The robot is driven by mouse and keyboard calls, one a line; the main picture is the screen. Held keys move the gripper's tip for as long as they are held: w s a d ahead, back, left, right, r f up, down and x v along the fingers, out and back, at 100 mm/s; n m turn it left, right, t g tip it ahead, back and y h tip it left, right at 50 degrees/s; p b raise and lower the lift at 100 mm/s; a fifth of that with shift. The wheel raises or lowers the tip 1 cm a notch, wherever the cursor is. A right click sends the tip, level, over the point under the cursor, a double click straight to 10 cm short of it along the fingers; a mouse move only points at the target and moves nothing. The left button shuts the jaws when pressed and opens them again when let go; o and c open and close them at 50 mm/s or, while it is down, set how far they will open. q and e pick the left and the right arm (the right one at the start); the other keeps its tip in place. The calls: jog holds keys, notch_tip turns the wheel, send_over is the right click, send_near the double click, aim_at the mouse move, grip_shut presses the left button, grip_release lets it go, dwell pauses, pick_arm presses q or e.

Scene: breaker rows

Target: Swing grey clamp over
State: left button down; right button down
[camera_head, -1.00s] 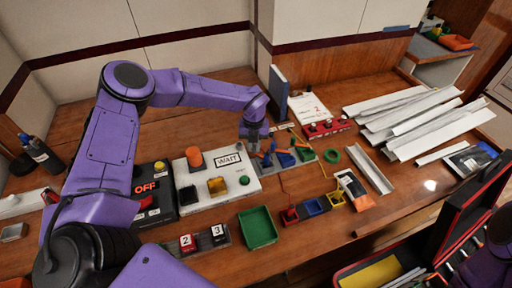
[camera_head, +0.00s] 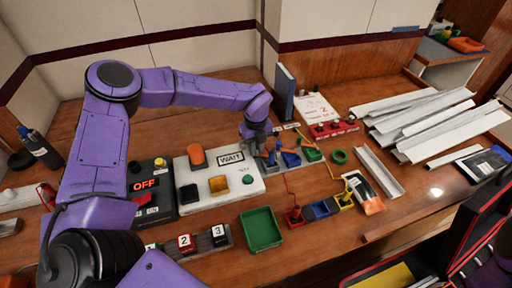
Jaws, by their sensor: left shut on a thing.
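A row of small coloured lever clamps stands on a grey base on the wooden bench, with a blue clamp (camera_head: 291,159) and a green clamp (camera_head: 312,155) clearest. My left gripper (camera_head: 264,150) is at the left end of this row, pointing down and tilted. It is shut on a small part there, which I take to be the grey clamp, mostly hidden by the fingers. Thin orange wires run beside it. My right gripper is out of view.
A white WAIT box (camera_head: 232,188) and a black OFF box (camera_head: 150,205) stand left of the row. A green tray (camera_head: 261,230) and a red, blue and yellow block row (camera_head: 320,209) lie in front. Grey channels (camera_head: 420,120) fill the right side.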

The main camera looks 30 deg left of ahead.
pick_arm(q)
jog(key=c, duration=1.1)
grip_release()
jog(key=shift+o, duration=0.2)
jog(key=shift+r, duration=0.1)
jog(key=shift+r, duration=0.35)
pick_arm(e)
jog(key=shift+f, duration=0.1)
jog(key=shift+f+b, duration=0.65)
jog(key=shift+b, duration=0.1)
pick_arm(q)
notch_tip(320, 180, up, 10)
jog(key=shift+f, duration=0.15)
